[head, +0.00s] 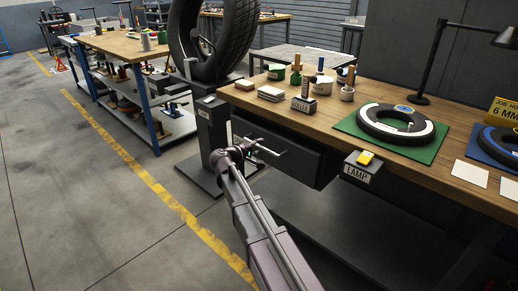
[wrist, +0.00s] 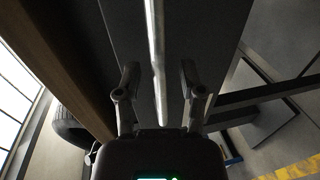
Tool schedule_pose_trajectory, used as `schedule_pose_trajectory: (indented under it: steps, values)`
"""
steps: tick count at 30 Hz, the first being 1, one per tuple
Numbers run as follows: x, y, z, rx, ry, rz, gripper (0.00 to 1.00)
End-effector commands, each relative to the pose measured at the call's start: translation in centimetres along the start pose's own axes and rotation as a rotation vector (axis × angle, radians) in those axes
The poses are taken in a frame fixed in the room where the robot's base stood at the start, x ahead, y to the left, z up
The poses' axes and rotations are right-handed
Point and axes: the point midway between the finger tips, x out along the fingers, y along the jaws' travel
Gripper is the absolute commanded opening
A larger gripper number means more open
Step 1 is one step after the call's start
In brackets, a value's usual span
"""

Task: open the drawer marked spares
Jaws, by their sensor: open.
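A dark drawer (head: 300,160) hangs under the front edge of the wooden bench and looks closed. No spares label is readable on it in either view. My gripper (head: 272,147) is in front of the drawer's left part and hides some of it. In the wrist view, a silver bar handle (wrist: 154,35) runs along the dark drawer front (wrist: 215,35). My gripper (wrist: 159,68) is open, with one finger on each side of the bar. The fingers look apart from the bar; whether they reach its depth is hard to tell.
A lamp switch box (head: 361,166) with a yellow button sits on the bench edge, right of the drawer. A dark post (head: 212,130) on a base plate and a tyre (head: 215,40) stand to the left.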

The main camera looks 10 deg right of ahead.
Motion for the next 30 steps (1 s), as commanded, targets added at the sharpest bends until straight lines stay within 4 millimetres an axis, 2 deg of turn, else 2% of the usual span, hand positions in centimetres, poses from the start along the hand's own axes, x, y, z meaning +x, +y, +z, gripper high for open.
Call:
schedule_pose_trajectory:
  steps: [12,13,15,18,30]
  values:
    - [0.53,0.01,0.03,0.000,0.000,0.000,0.51]
    - [0.53,0.01,0.03,0.000,0.000,0.000,0.45]
    - [0.53,0.01,0.03,0.000,0.000,0.000,0.24]
    - [0.52,0.01,0.03,0.000,0.000,0.000,0.00]
    - [0.48,-0.01,0.23,0.001,-0.004,-0.001,0.00]
